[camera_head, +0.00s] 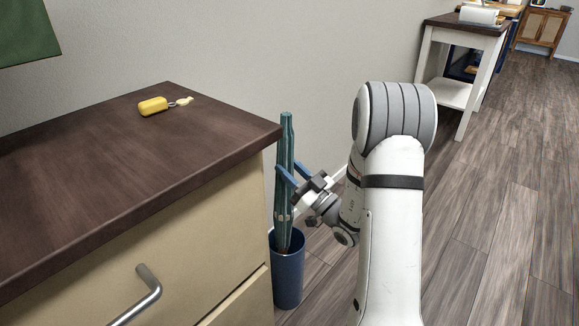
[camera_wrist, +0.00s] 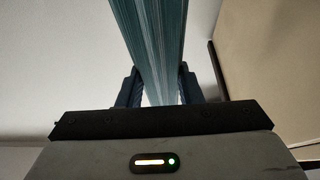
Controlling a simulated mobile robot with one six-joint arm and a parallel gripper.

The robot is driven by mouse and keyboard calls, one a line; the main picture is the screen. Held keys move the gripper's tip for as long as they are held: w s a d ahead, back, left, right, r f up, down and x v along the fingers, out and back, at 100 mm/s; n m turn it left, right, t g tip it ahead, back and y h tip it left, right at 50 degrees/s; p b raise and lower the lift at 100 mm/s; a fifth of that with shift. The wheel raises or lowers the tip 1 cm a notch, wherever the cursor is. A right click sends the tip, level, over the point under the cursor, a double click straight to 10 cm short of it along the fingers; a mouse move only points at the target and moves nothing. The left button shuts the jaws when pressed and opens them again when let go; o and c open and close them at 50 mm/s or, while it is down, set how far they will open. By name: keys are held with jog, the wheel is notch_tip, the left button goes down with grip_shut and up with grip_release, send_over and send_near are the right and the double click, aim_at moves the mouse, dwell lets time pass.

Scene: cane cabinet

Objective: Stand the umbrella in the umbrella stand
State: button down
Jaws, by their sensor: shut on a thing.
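The teal folded umbrella (camera_head: 284,150) is upright, with its lower end inside the dark blue cylindrical umbrella stand (camera_head: 287,279) on the floor. My gripper (camera_head: 285,174) is shut on the umbrella around its upper middle, with blue fingers on either side. In the wrist view the umbrella (camera_wrist: 157,45) runs up between the two fingers (camera_wrist: 160,88). The umbrella's bottom tip is hidden inside the stand, so I cannot tell whether it touches the stand's floor.
A cabinet with a dark wood top (camera_head: 130,165) stands close to the left of the umbrella. A grey wall is behind. A white table (camera_head: 464,60) stands at the back right. The wood floor (camera_head: 500,200) to the right is clear.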

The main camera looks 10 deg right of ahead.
jog(key=c, duration=0.9)
grip_release()
jog(key=shift+f, duration=0.1)
